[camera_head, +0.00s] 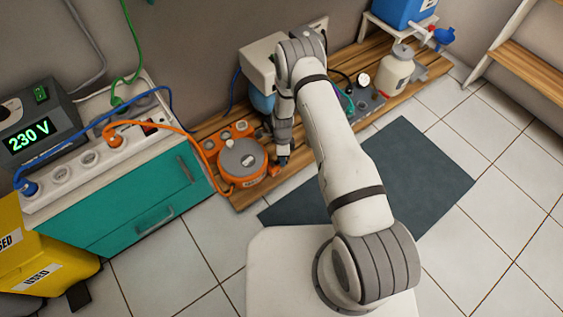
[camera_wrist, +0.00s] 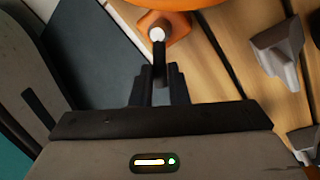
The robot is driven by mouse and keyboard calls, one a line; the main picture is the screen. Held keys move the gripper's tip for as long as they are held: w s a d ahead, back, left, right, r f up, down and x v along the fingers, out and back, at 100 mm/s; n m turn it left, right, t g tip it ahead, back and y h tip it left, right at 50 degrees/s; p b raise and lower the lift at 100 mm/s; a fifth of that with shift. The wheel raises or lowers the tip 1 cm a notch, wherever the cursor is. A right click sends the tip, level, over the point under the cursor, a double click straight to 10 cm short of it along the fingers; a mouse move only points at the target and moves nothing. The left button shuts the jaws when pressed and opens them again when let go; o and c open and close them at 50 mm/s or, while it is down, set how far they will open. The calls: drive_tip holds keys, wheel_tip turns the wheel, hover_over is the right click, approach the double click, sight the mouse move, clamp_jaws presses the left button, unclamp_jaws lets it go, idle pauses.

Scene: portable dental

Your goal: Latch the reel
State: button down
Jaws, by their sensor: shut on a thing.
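The orange reel (camera_head: 243,160) with a round grey top sits on the slatted wooden platform against the wall. In the wrist view only its orange edge (camera_wrist: 185,4) shows at the top. A thin dark latch lever (camera_wrist: 158,50) with a pale round end stands over a small orange base (camera_wrist: 180,27) beside the reel. My gripper (camera_wrist: 156,84) is shut on this lever. The dark fingers hide its lower part. In the head view my gripper (camera_head: 283,160) is at the reel's right side, and the lever is too small to make out.
A teal cabinet (camera_head: 140,210) with a white power strip (camera_head: 75,171) stands left of the reel. An orange cable (camera_head: 175,128) runs from the strip to the reel. A pale bottle (camera_head: 396,72) stands farther right on the platform. A dark mat (camera_head: 425,165) lies on the clear tiled floor.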

drive_tip(key=n, duration=0.2)
drive_tip(key=w+n+b, duration=0.1)
drive_tip(key=shift+a+f+n+h, duration=0.1)
drive_tip(key=shift+a+n+h, duration=0.2)
drive_tip(key=shift+h, duration=0.1)
drive_tip(key=shift+w+a+n+h+b, duration=0.2)
drive_tip(key=shift+n+b, duration=0.1)
drive_tip(key=shift+n, duration=0.45)
drive_tip(key=shift+w+a+n+h+b, duration=0.15)
drive_tip(key=shift+n+b, duration=0.1)
drive_tip(key=shift+n, duration=0.5)
drive_tip(key=shift+d, duration=0.1)
drive_tip(key=c, duration=1.4)
unclamp_jaws()
drive_tip(key=shift+w, duration=0.15)
drive_tip(key=d+p+v, duration=0.1)
drive_tip(key=p+v, duration=0.1)
drive_tip(key=v, duration=0.5)
drive_tip(key=shift+a+r+p, duration=0.4)
drive_tip(key=shift+a+r, duration=0.1)
